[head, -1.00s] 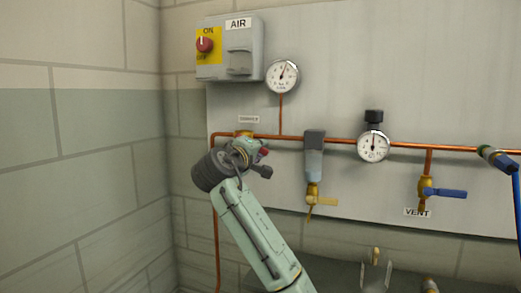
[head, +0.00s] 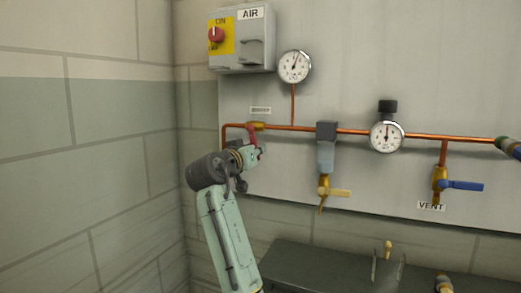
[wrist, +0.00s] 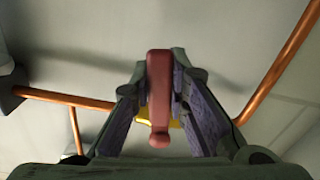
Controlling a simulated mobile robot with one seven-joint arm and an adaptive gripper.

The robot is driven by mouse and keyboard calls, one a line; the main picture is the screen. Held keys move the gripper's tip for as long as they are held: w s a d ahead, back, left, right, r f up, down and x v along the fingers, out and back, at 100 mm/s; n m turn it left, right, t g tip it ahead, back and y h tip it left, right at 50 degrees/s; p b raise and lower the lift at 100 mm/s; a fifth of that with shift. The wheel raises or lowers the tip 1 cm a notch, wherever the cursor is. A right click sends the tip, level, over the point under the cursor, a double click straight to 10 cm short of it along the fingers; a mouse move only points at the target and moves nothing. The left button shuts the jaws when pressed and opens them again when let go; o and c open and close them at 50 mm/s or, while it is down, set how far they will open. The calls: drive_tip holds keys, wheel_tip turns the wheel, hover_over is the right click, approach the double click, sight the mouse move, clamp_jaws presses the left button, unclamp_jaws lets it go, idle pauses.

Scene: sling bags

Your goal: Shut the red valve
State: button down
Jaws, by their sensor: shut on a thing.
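The red valve handle (wrist: 159,90) lies between the two fingers of my gripper (wrist: 160,72) in the wrist view, and the jaws are shut on it. Its brass body (wrist: 147,117) shows yellow behind the fingers. In the head view, the valve's brass body (head: 256,126) sits on the copper pipe, under a small label. My gripper (head: 253,155) is just below it, and a bit of the red handle (head: 253,136) shows above the fingers, pointing down from the pipe. The rest of the handle is largely hidden by the gripper.
A grey AIR switch box (head: 242,38) with a red knob is above. Two gauges, a filter (head: 326,148) with a yellow-handled drain, and a blue-handled VENT valve (head: 458,185) are to the right. A dark bench (head: 320,272) is below. The left wall (head: 80,130) is bare.

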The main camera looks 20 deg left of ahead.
drive_tip(key=shift+a+f+m, duration=0.1)
drive_tip(key=shift+a+m, duration=0.55)
drive_tip(key=shift+m, duration=0.45)
drive_tip(key=shift+a, duration=0.1)
drive_tip(key=c, duration=1.5)
unclamp_jaws()
drive_tip(key=s, duration=1.2)
drive_tip(key=shift+a, duration=0.2)
